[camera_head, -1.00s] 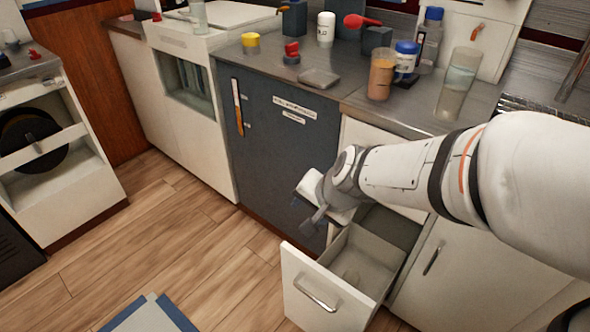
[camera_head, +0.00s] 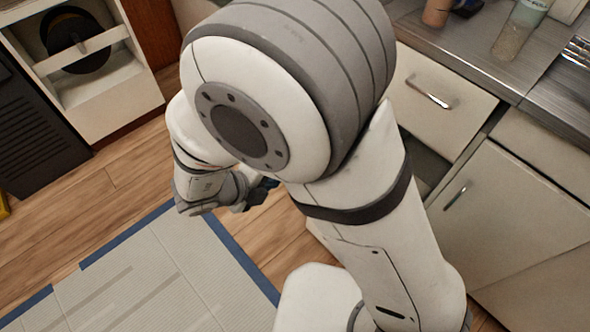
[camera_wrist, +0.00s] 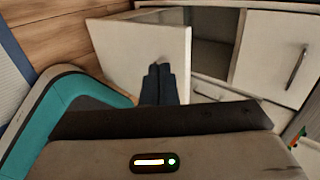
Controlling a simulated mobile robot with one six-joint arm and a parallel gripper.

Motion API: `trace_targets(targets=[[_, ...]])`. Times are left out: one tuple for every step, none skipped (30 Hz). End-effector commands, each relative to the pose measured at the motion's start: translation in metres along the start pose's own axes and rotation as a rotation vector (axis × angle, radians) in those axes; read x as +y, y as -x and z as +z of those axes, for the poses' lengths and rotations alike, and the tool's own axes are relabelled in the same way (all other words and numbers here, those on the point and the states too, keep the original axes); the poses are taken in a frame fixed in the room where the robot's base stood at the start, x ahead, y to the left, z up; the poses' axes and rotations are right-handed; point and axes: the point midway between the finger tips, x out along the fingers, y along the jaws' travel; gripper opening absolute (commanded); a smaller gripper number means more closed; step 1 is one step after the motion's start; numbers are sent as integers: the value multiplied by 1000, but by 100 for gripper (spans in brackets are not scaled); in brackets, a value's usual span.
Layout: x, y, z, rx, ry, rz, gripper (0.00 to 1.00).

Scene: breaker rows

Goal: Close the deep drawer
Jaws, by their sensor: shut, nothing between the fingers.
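The deep drawer is pulled out. Its pale front panel (camera_wrist: 125,45) stands out from the cabinet in the wrist view, with the grey interior behind it. In the camera_head view my arm hides most of the drawer, and a dark opening shows below the upper drawer. My gripper (camera_wrist: 158,69) is shut and empty, with its dark fingertips in front of the drawer's front panel. I cannot tell whether they touch it. In the camera_head view my gripper (camera_head: 262,187) is low over the floor, left of my upper arm.
The closed upper drawer (camera_head: 432,97) has a metal handle. A cabinet door (camera_head: 500,205) with its own handle is to the right. Cups stand on the counter above. A grey mat with a blue border (camera_head: 150,270) lies on the wooden floor, and an open-fronted white unit (camera_head: 105,105) stands at left.

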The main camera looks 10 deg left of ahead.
Motion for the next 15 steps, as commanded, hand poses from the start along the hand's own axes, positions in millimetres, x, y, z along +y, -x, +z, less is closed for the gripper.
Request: trace_targets(targets=[[1, -6, -1, 4, -1, -1, 0], [2, -10, -1, 4, -1, -2, 0], [2, -17, -1, 5, -1, -2, 0], [2, -22, -1, 6, -1, -1, 0], [2, -28, -1, 5, 0, -1, 0], [3, -37, -1, 5, 0, -1, 0], [3, -43, -1, 6, 0, -1, 0], [3, -50, -1, 5, 0, -1, 0], [3, -59, -1, 5, -1, 0, 0], [3, -66, -1, 4, -1, 0, 0], [3, -73, -1, 5, -1, 0, 0], [3, -81, -1, 4, 0, 0, 0], [3, -88, -1, 4, 0, 0, 0], [3, -94, -1, 4, 1, 0, 0], [3, -101, -1, 4, 1, 0, 0]])
